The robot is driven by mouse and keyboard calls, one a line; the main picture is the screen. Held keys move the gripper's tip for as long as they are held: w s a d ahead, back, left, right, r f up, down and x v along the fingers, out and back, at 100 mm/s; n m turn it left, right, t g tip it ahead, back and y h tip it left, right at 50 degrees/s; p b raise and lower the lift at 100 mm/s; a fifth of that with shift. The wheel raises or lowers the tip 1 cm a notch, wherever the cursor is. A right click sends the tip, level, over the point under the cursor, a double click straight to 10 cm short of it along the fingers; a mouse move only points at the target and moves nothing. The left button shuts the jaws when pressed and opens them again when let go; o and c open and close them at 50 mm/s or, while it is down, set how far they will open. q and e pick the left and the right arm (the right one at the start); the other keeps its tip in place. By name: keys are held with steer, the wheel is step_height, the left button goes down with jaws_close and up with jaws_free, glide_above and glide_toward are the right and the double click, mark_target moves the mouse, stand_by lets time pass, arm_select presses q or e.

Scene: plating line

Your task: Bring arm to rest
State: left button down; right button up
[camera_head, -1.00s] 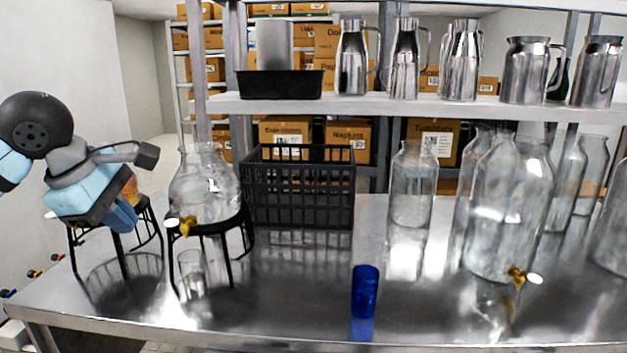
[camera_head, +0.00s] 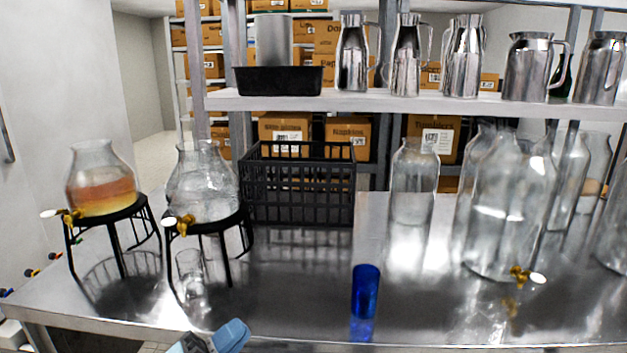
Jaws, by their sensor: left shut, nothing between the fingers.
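My left gripper (camera_head: 232,336) shows only in part at the bottom edge, left of centre, in front of the counter's near edge. Its blue fingers are shut and hold nothing. The rest of my left arm is cut off by the frame. My right gripper is out of view.
A blue cup (camera_head: 365,291) stands near the front of the steel counter (camera_head: 290,300). A clear glass (camera_head: 191,279) is below the clear dispenser (camera_head: 203,185); an orange-layered dispenser (camera_head: 101,185) stands left. A black crate (camera_head: 297,190) and glass jars (camera_head: 508,210) are behind.

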arm_select(q)
steer(key=s+a+f+n+y, duration=0.25)
steer(key=f+n+y, duration=0.25)
steer(key=f+n, duration=0.25)
steer(key=s+a+f+n+y, duration=0.1)
steer(key=s+f+n+y, duration=0.2)
steer(key=f+n+y, duration=0.45)
steer(key=s+a+f+n+y, duration=0.25)
steer(key=f+n, duration=0.35)
steer(key=f, duration=0.4)
steer(key=s+f+n+g, duration=0.3)
steer(key=s+f+g, duration=0.1)
steer(key=s+f, duration=0.45)
step_height(320, 180, up, 15)
steer(key=s+a+p, duration=0.1)
steer(key=p, duration=1.6)
steer(key=shift+a+t+y, duration=0.3)
steer(key=shift+y, duration=0.1)
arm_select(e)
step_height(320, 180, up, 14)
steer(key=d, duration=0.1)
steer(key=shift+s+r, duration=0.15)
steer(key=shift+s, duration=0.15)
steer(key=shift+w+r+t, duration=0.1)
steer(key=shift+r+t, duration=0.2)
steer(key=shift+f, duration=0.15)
